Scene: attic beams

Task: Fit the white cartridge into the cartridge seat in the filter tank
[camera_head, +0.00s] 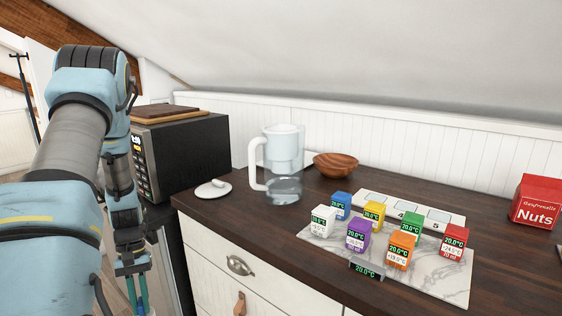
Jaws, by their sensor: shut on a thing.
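A clear pitcher (285,186) with a white handle stands upright on the dark counter. Its pale filter tank (284,150) fills the upper part. The cartridge seat inside is hidden from this side. My gripper (139,296) points down at the lower left, low in front of the counter and well left of the pitcher. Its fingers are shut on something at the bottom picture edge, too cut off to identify. I cannot make out the white cartridge anywhere on the counter.
A round white lid (213,189) lies left of the pitcher. A black microwave (185,152) stands behind it. A wooden bowl (335,164) is at right. Several coloured cubes with displays stand on a marble board (440,285). A red Nuts box (536,203) is far right.

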